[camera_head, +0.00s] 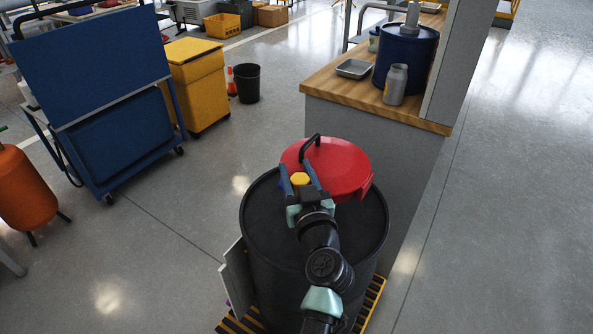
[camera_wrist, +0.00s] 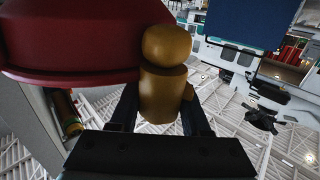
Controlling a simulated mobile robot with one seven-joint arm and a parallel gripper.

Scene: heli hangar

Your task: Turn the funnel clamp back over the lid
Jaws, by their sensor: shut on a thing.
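The red lid (camera_head: 345,170) with a black handle on top sits over the far part of the black drum (camera_head: 262,225). The funnel clamp shows as a yellow knob (camera_head: 300,179) at the lid's left near edge. My gripper (camera_head: 297,170) reaches over the drum, its two dark fingers on either side of the knob and shut on it. In the wrist view the knob (camera_wrist: 165,92) stands between the fingers, with the red lid (camera_wrist: 70,45) close beside it at upper left. The clamp's lower parts are hidden by my gripper and the lid.
A wood-topped counter (camera_head: 335,84) stands just behind the drum, with a blue container (camera_head: 405,55), a grey bottle (camera_head: 395,85) and a tray (camera_head: 354,69). A blue panel cart (camera_head: 110,110) and yellow cabinet (camera_head: 197,85) stand at left. The floor at right is clear.

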